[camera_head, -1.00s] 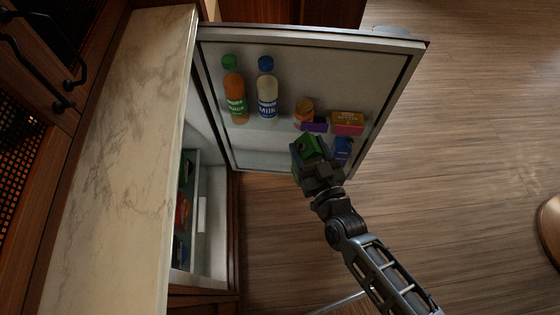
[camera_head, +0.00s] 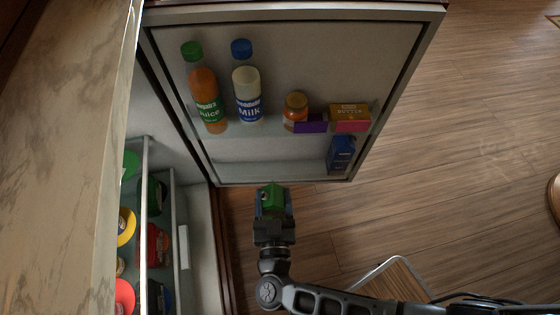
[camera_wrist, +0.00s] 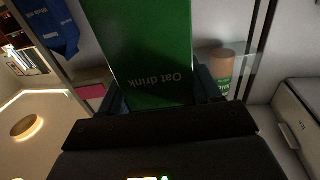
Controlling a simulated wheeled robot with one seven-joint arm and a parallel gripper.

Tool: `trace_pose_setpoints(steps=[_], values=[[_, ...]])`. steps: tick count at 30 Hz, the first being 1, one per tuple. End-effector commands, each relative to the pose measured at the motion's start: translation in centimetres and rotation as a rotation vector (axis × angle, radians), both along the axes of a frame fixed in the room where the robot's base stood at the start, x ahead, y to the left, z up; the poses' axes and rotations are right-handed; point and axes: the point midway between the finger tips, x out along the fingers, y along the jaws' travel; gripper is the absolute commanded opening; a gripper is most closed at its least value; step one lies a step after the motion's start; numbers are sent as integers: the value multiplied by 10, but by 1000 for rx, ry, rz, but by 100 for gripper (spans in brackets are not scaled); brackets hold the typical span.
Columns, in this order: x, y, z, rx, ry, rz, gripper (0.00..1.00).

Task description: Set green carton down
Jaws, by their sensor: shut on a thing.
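The green carton (camera_head: 272,197) is held in my gripper (camera_head: 273,212), in front of the open fridge door's lower edge in the head view. In the wrist view the green carton (camera_wrist: 148,50) fills the upper middle and reads "Oat drink". My gripper (camera_wrist: 155,100) is shut on it, with a finger showing at each side. The carton's far end is out of the wrist view. The carton is apart from the door shelf in the head view, with the floor behind it.
The open fridge door (camera_head: 300,55) holds a juice bottle (camera_head: 206,95), a milk bottle (camera_head: 247,95), a jar (camera_head: 295,108), a butter box (camera_head: 350,112) and a blue carton (camera_head: 341,154). Fridge shelves (camera_head: 146,210) with several items stand left. A marble counter (camera_head: 60,150) borders them.

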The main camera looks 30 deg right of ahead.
Motion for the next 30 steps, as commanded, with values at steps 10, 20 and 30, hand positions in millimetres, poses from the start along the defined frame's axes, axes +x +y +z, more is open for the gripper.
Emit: trace_pose_setpoints(steps=[10,20,30], values=[[64,-34,-2,3,-5,-7,0],[129,-70,-2,3,-4,-7,0],[153,-84,-1,1,-4,-5,0]])
